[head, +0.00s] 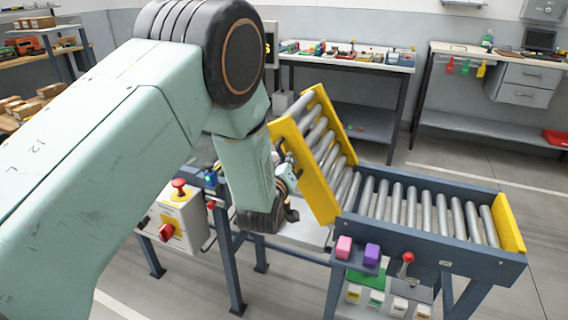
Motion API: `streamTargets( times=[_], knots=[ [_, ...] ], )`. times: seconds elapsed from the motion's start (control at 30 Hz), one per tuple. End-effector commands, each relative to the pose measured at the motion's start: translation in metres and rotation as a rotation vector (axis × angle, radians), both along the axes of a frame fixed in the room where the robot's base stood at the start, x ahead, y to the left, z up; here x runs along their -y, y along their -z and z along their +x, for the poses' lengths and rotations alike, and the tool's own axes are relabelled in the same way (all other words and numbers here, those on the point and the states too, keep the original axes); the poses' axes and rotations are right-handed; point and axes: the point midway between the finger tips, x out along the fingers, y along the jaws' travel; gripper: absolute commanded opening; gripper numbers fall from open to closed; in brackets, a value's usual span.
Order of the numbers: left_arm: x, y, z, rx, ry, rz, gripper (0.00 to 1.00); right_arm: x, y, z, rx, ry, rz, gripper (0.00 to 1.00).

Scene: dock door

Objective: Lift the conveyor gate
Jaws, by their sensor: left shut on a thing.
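The conveyor gate (312,176) is a hinged roller section with yellow side rails and grey rollers. It stands tilted up steeply, its lower end at the fixed conveyor (433,238) and its upper end towards the left. My left arm comes in from the left and covers much of the middle. My left gripper (286,186) is at the near yellow rail of the gate, partly hidden behind my own arm link. It is shut on the gate, though its fingertips are hard to make out. My right gripper is not in view.
A control box (178,222) with red knobs stands left of the gate. Pink and purple blocks (371,254) and a red-knobbed lever (406,265) sit at the conveyor's front. Workbenches (345,60) line the back wall. Floor shows clear at right.

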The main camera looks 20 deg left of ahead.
Motion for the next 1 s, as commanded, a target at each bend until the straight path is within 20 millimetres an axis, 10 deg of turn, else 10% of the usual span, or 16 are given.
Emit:
streamTargets(
  times=[0.9,1.0],
  knots=[
    [0.0100,-0.0027,-0.0044,-0.018,-0.001,0.093,0.00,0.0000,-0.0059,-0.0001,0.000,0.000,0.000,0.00],
    [0.0102,-0.0031,-0.0043,-0.017,-0.001,0.093,0.18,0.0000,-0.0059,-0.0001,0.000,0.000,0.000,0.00]
  ],
)
